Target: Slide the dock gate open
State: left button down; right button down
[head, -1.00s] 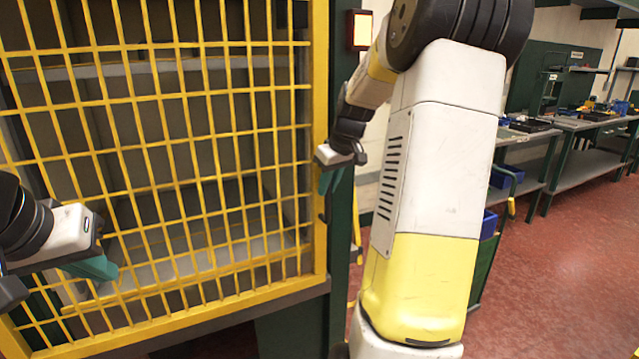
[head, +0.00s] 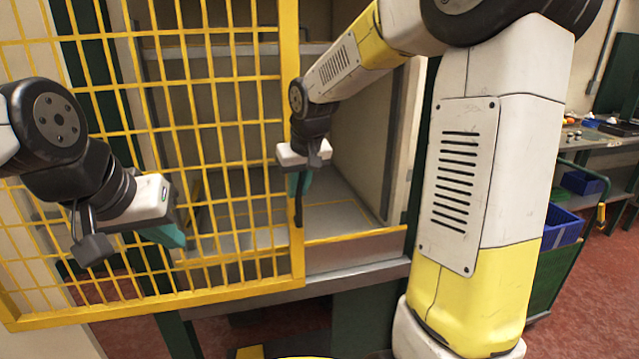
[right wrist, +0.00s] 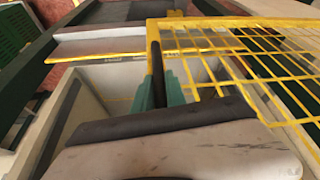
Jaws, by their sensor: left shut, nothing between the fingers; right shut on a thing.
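The dock gate (head: 228,129) is a yellow mesh panel in the head view, slid partly to the left, with a gap open at its right side. My right gripper (head: 299,187) is shut on the dark handle (head: 298,209) at the gate's right edge. In the right wrist view the teal fingers (right wrist: 160,92) close around the dark handle bar (right wrist: 157,72), beside the yellow mesh (right wrist: 235,55). My left gripper (head: 172,238) is shut and empty, in front of the left part of the mesh.
Behind the gate is a bay with a grey shelf floor (head: 345,222) and a yellow-edged front lip (head: 350,236). A green post (head: 417,155) stands at the bay's right. A green cart with a blue bin (head: 562,228) and workbenches are at the right.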

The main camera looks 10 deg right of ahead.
jog(key=s+a, duration=0.3)
jog(key=a, duration=3.3)
jog(key=shift+a, duration=0.25)
jog(key=c, duration=1.4)
grip_release()
jog(key=shift+o, duration=0.2)
jog(key=shift+r, duration=0.1)
jog(key=v, duration=0.7)
jog(key=shift+r, duration=0.3)
jog(key=shift+s+d, duration=0.1)
